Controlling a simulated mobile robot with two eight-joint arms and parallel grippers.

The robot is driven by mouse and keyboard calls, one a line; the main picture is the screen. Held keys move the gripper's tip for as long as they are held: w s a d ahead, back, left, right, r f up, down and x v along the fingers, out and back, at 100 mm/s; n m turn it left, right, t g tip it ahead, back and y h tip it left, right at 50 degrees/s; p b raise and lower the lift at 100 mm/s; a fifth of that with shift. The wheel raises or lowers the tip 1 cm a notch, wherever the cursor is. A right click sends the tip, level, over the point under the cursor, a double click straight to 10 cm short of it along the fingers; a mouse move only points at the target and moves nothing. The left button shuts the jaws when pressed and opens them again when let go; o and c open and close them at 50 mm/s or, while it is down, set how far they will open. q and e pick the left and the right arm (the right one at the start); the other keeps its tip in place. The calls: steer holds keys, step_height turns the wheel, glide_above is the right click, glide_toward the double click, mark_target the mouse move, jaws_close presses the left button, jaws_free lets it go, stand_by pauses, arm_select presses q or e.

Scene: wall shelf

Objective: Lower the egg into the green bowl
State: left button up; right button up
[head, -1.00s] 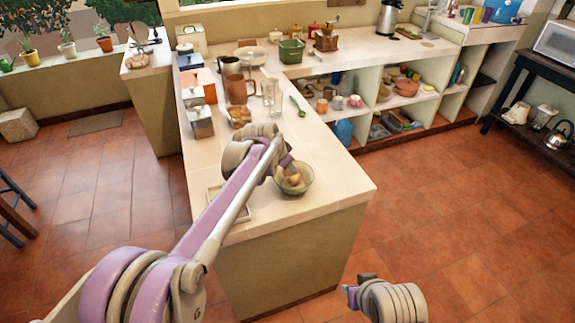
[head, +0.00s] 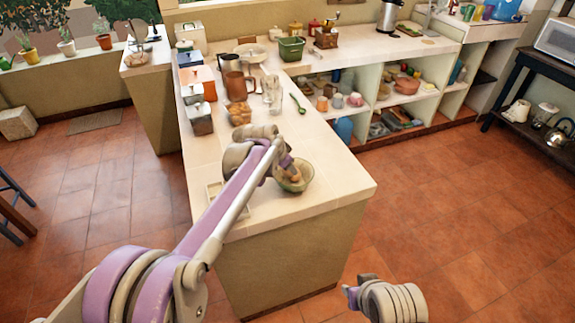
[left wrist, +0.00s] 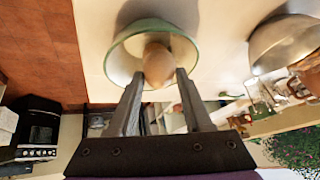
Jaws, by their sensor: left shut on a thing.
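The green bowl (head: 306,181) stands near the front right corner of the pale counter. In the left wrist view its green rim (left wrist: 119,52) surrounds the egg. My left gripper (head: 289,168) is over the bowl, with its fingers pointing into it. In the left wrist view the left gripper (left wrist: 157,76) is shut on the brown egg (left wrist: 157,62), one finger on each side. The egg is within the bowl's outline; whether it touches the bottom cannot be told. My right gripper (head: 360,287) is away from the counter, over the floor, and looks empty.
A flat white tray (head: 212,188) lies left of the bowl, partly behind my left arm. The counter right of the bowl is clear.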

arm_select(q)
steer(key=shift+f, duration=0.5)
stand_by(0.3)
steer(key=o, duration=0.9)
steer(key=shift+c, duration=0.2)
steer(key=v, duration=1.1)
steer(key=s+a+f+n+y, duration=0.2)
steer(key=s+a+n, duration=0.3)
steer(key=s+a, duration=0.75)
steer(key=s+a+f+n, duration=0.2)
steer(key=s+f, duration=0.3)
steer(key=s, duration=0.5)
steer(key=s+a+f+n+y, duration=0.1)
steer(key=s+a+f+n, duration=0.2)
steer(key=s, duration=0.7)
step_height(320, 180, down, 2)
steer(key=shift+a+f+y, duration=0.25)
steer(key=shift+a+y, duration=0.05)
steer(key=shift+a, duration=0.9)
